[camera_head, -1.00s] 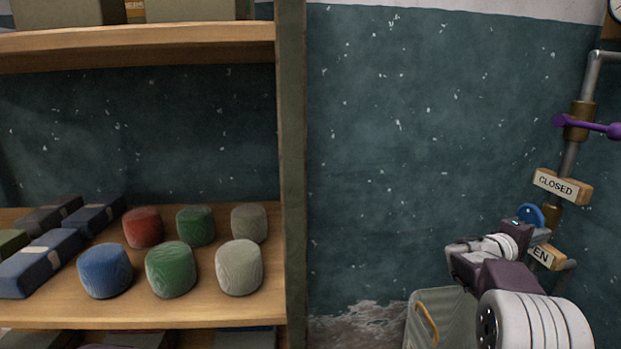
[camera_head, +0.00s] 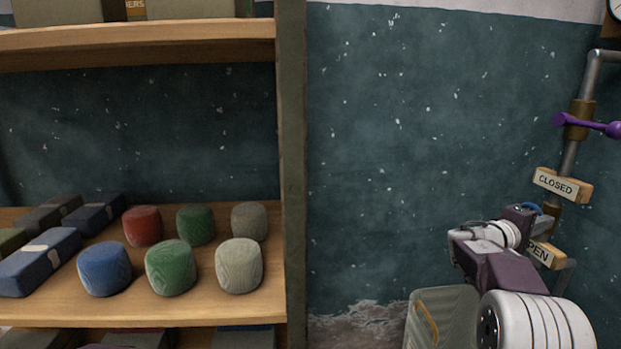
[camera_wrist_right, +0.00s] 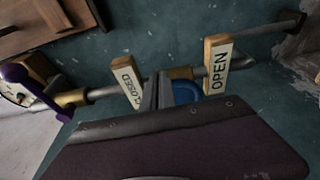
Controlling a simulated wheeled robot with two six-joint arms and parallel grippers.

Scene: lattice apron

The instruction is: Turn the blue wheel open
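The blue wheel (camera_head: 532,207) is on the pipe at the right, between the CLOSED sign (camera_head: 559,184) and the OPEN sign (camera_head: 541,254). Most of it is hidden behind my right gripper (camera_head: 541,219). In the right wrist view the blue wheel (camera_wrist_right: 186,91) shows just beside the dark fingers of my right gripper (camera_wrist_right: 158,92). The fingers look close together at the wheel, but I cannot tell whether they grip its rim. The OPEN sign (camera_wrist_right: 218,66) and the CLOSED sign (camera_wrist_right: 130,88) stand on either side. My left gripper is in neither view.
A purple lever (camera_head: 588,124) sits higher on the same pipe (camera_head: 569,158). A wooden shelf (camera_head: 150,312) with several coloured blocks stands at the left. A grey-green container (camera_head: 440,318) is below my right arm. The wall between shelf and pipe is clear.

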